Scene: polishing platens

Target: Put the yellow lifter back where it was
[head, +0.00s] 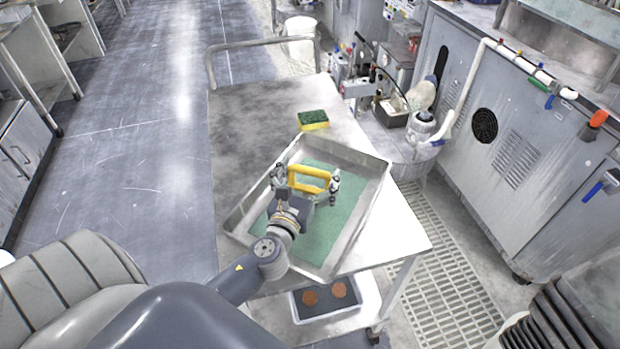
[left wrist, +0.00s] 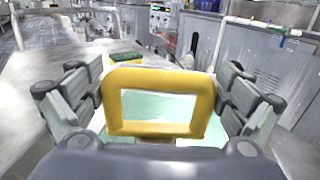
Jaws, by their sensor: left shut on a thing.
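The yellow lifter (head: 310,171) is a rectangular yellow loop, seen over the grey metal tray (head: 345,152) in the head view. My left gripper (head: 306,179) is shut on it, with one finger at each side. In the left wrist view the lifter (left wrist: 160,78) stands upright between the fingers, its lower edge partly hidden by the gripper. The tray has a green bottom (head: 345,215). I cannot tell whether the lifter touches it. My right gripper is not in view.
The tray sits on a metal trolley (head: 250,110). A yellow and green sponge (head: 312,120) lies behind the tray. A lower bin (head: 362,312) holds two brownish discs. Machines and bottles stand to the right. The trolley top's far left is clear.

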